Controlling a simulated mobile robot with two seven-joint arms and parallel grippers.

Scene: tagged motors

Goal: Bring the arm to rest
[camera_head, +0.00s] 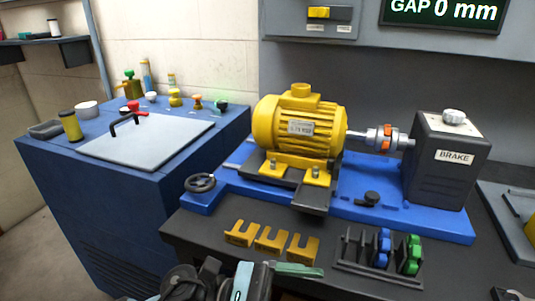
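My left arm comes in at the bottom edge, and its black and teal gripper (250,281) is partly cut off by the frame. A flat green piece (298,270) lies right beside it at the bench's front edge; I cannot tell whether the gripper holds it. The fingers are not clear enough to tell open from shut. Only a small dark and pale part, perhaps of my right arm, shows at the bottom right corner; no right gripper is visible. The yellow motor (298,124) sits on the blue base (345,207), coupled by its shaft to the brake (447,163).
Yellow slotted shims (271,241) lie along the bench front. A black rack (365,276) holds blue and green pieces. A handwheel (200,183) is on the base's left. The blue cabinet (100,205) carries bottles and knobs. The display (443,14) reads "GAP 0 mm".

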